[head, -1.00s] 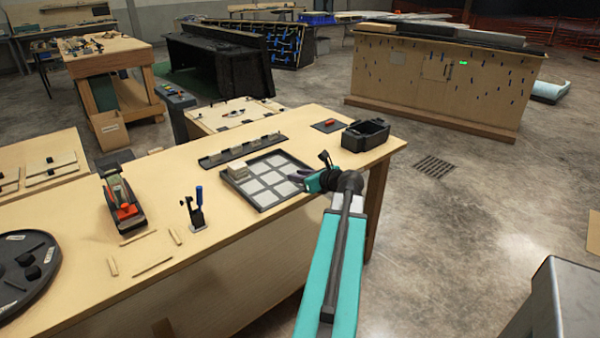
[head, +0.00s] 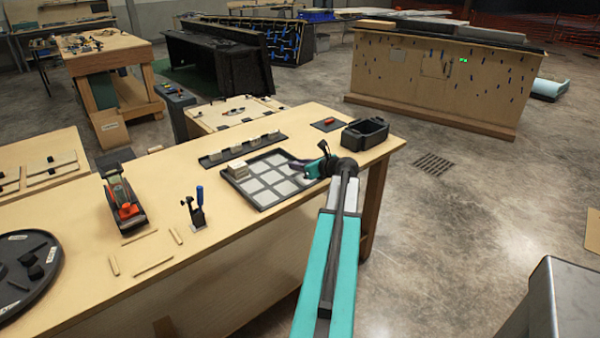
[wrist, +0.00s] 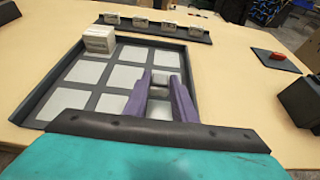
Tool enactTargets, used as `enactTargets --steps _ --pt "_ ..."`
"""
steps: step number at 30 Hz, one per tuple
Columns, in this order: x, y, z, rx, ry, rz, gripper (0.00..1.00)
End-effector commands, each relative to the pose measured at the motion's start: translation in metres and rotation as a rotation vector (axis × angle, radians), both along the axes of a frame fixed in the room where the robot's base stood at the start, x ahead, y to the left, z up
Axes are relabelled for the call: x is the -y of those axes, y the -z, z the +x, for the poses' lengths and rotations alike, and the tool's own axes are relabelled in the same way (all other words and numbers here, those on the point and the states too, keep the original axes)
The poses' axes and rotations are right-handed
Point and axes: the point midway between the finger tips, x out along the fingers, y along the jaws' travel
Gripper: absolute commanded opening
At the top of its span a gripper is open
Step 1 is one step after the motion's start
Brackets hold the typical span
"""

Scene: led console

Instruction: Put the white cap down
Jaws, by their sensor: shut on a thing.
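My gripper (wrist: 161,82) has two purple fingers, closed on a small pale block in the wrist view, which looks to be the white cap (wrist: 160,78). The fingers hide its sides. It is over the right part of a dark-rimmed tray (wrist: 62,82) with a grid of pale square pads. I cannot tell whether the cap touches a pad. In the head view my gripper (head: 298,167) is at the right side of the tray (head: 262,209), and the cap cannot be made out there. A white block (wrist: 98,38) sits at the tray's far left corner, also in the head view (head: 238,170).
A dark rail (head: 212,160) with several small pale pieces lies behind the tray. A black bin (head: 364,134) and a red piece on a dark plate (head: 327,124) are at the table's right end. An orange-and-black tool (head: 124,200) stands left.

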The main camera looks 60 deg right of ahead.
Motion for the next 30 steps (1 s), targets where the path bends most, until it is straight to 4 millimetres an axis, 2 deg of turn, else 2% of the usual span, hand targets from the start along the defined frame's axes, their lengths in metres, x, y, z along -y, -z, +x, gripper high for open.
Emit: enactTargets --steps 8,21,30 --pt "-0.001 0.002 0.000 0.000 0.000 0.000 0.03" --pt "-0.001 0.034 0.000 0.000 -0.001 0.001 0.03" --pt "-0.001 0.035 0.000 0.000 0.000 -0.001 0.03"
